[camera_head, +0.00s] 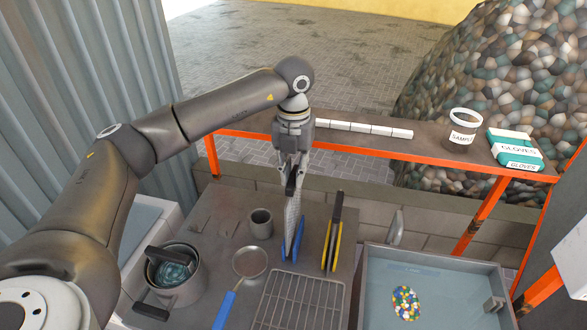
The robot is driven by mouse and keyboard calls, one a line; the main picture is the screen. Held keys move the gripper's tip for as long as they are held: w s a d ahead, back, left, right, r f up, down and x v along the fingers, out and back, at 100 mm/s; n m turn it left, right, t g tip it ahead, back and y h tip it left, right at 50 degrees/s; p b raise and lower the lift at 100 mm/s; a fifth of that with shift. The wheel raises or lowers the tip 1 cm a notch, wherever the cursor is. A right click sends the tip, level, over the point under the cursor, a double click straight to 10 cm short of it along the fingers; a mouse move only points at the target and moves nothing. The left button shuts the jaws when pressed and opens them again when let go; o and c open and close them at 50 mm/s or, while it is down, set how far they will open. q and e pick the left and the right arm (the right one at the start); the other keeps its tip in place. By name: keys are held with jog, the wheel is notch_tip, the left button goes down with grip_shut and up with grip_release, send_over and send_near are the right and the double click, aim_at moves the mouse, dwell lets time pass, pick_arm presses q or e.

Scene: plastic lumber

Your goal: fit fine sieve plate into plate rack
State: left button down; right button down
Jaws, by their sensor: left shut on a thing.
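My left gripper (292,176) points straight down over the bench and is shut on the dark top edge of a thin grey plate (292,212), which looks like the fine sieve plate. The plate hangs upright and nearly edge-on to the camera. Its lower end is at a small blue holder (286,249), which looks like a plate rack. I cannot tell whether the plate sits in the slot or is just in front of it. A similar yellow holder (337,250) with dark upright pieces stands to the right. My right gripper is not in view.
A pot (187,285), a grey cup (261,223), a blue-handled round sieve (250,262) and a wire grid (298,302) crowd the bench. A water basin (450,270) with coloured pellets lies right. An orange-framed shelf (432,145) behind bears a sample jar (462,128) and glove boxes (515,148).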

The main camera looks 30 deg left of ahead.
aim_at(293, 176)
pick_arm(q)
jog(key=shift+f+b, duration=1.05)
jog(key=shift+f, duration=0.55)
jog(key=shift+f+b, duration=0.6)
jog(key=shift+f, duration=0.25)
jog(key=shift+s+f+b, duration=0.1)
jog(key=shift+f+b, duration=0.3)
jog(key=shift+f, duration=0.2)
jog(key=shift+s+f, duration=0.1)
jog(key=shift+f, duration=0.05)
jog(key=c, duration=1.3)
grip_release()
jog(key=r, duration=1.3)
jog(key=shift+w, duration=0.2)
